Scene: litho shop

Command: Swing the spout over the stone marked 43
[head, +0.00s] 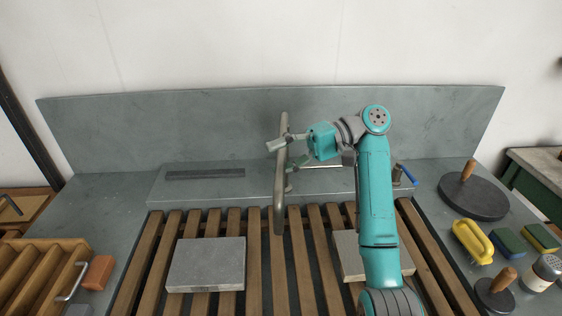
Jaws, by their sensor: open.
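The grey tubular spout (279,205) runs from the backsplash toward the front, its end above the slats at mid-picture. My gripper (283,155) is open at the spout's rear half, with a finger showing on either side of the tube. I cannot tell whether either finger touches it. One grey stone (206,265) lies on the slats left of the spout. A second, paler stone (350,256) lies to the right, partly hidden by my arm. No number is readable on either stone, so I cannot tell which is 43.
A grey backsplash (150,125) stands behind the slatted rack (264,270). A blue-handled valve (405,176) is right of my arm. A round dark disc (473,199), yellow brush (473,241) and sponges are at right. A wooden rack (40,270) and orange block (98,272) are at left.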

